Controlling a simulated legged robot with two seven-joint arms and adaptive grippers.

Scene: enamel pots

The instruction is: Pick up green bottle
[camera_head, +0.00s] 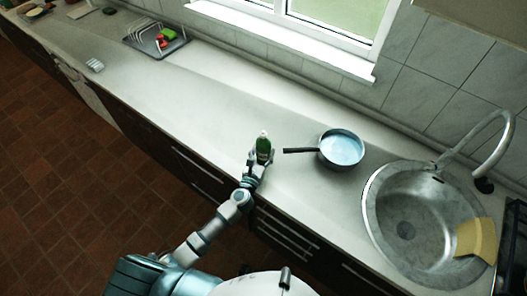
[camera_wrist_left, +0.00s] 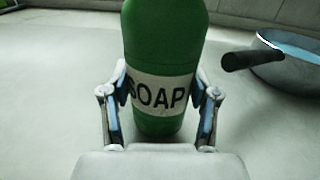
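The green bottle (camera_head: 263,148), with a white cap and a white label, stands upright on the counter left of the pot. In the left wrist view the bottle (camera_wrist_left: 165,50) fills the middle, with "SOAP" readable on its label. My left gripper (camera_head: 257,162) is at the bottle, with its arm coming in from below. In the wrist view its two fingers (camera_wrist_left: 160,108) stand on either side of the label. The fingers look close to the bottle's sides, but whether they press on it cannot be told. My right gripper is in neither view.
An enamel pot (camera_head: 341,148) stands right of the bottle, its dark handle (camera_head: 300,150) pointing toward it. A round sink (camera_head: 408,228) with a yellow cloth (camera_head: 477,238) is farther right. A dish rack (camera_head: 155,38) is far left. The counter (camera_head: 200,105) between is clear.

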